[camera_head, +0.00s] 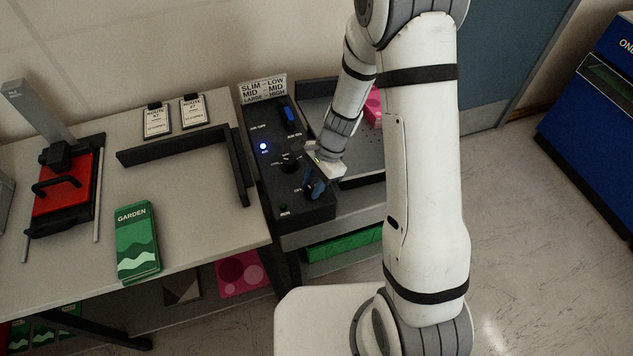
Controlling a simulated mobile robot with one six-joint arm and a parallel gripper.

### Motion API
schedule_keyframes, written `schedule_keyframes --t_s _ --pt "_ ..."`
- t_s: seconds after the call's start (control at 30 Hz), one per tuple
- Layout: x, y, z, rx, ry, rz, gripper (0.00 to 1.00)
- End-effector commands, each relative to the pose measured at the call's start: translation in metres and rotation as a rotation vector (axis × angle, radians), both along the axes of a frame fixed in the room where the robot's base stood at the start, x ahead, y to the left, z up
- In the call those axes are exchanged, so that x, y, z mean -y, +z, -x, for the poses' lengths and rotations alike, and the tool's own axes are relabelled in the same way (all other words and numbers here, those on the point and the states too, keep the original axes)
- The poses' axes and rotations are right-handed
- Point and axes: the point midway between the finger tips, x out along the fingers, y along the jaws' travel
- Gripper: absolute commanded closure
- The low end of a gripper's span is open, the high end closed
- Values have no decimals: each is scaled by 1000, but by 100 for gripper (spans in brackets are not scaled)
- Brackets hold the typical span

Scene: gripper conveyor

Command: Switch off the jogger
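The black control panel (258,173) stands at the right end of the worktable, beside the jogger's grey tray (362,160). A small round light (263,146) on the panel glows blue-white. A blue switch (289,115) sits near the panel's top, and a dark round knob (290,165) is at its middle. My gripper (317,184) reaches down over the panel's lower right part, at a dark blue control there. The fingers are small and partly merge with that control, so I cannot tell whether they touch or grip it. A pink pack (373,107) is on the tray, partly hidden by my arm.
A sign (263,88) behind the panel pairs SLIM, MID and LARGE with LOW, MID and HIGH. A black angled fence (190,148), green GARDEN booklets (138,242) and a red press (62,187) are on the table (200,230). A blue bin (600,120) stands far right.

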Motion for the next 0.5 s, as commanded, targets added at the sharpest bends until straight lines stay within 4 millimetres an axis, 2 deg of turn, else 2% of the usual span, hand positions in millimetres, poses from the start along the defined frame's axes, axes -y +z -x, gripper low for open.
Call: schedule_keyframes --t_s 0.03,0.2,0.23,0.5 --pt "-1 1 -2 4 -2 -1 80" --pt "-1 1 -2 5 -2 -1 94" --pt "11 1 -2 4 -6 -1 93" --pt "1 0 -2 3 20 -2 94"
